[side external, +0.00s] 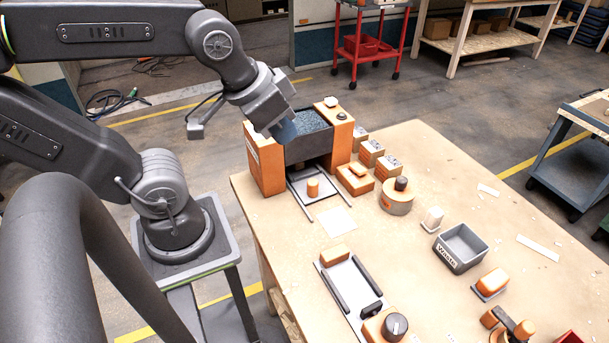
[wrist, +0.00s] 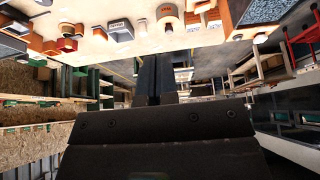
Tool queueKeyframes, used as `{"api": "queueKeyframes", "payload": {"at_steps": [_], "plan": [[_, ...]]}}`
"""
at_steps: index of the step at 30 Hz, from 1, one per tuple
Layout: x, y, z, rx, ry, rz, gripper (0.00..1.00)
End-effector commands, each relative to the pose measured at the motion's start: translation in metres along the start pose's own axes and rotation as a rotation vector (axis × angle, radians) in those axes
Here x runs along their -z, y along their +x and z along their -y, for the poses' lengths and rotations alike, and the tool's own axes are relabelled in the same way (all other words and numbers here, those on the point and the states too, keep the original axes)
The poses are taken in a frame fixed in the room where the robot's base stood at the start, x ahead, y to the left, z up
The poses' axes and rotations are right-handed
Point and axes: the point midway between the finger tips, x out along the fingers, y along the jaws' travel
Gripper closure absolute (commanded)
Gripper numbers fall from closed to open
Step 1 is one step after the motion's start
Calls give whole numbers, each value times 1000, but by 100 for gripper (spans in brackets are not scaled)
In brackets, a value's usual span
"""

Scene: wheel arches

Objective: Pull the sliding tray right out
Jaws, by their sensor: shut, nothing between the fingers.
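The sliding tray (side external: 325,186) is a pale flat plate with dark rails, low between the two orange side blocks of a housing. It sticks out partway at the front. An orange cylindrical knob (side external: 313,187) stands on it. My gripper (side external: 284,132) is above and behind the knob, in front of the housing's dark bin in the picture, clear of the tray. In the wrist view my gripper's dark fingers (wrist: 155,80) are together with nothing held. The tray cannot be made out in the wrist view.
The dark bin (side external: 308,145) with grey granules sits between the orange blocks (side external: 266,162). A small orange block (side external: 355,178) is right of the tray. A pale sheet (side external: 337,222) lies in front. A grey waste box (side external: 461,247) stands farther right on the table.

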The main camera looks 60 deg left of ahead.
Motion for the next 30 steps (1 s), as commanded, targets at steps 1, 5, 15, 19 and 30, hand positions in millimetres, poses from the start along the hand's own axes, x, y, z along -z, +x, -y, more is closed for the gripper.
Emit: {"api": "queueKeyframes", "payload": {"at_steps": [1, 5, 15, 19, 30], "plan": [[0, 0, 0, 0, 0, 0, 99], [2, 4, 2, 12, -27, 12, 87], [20, 81, 39, 245, -508, 123, 54], [23, 118, 54, 347, -707, 127, 43], [17, 175, 73, 474, -985, 93, 43]]}}
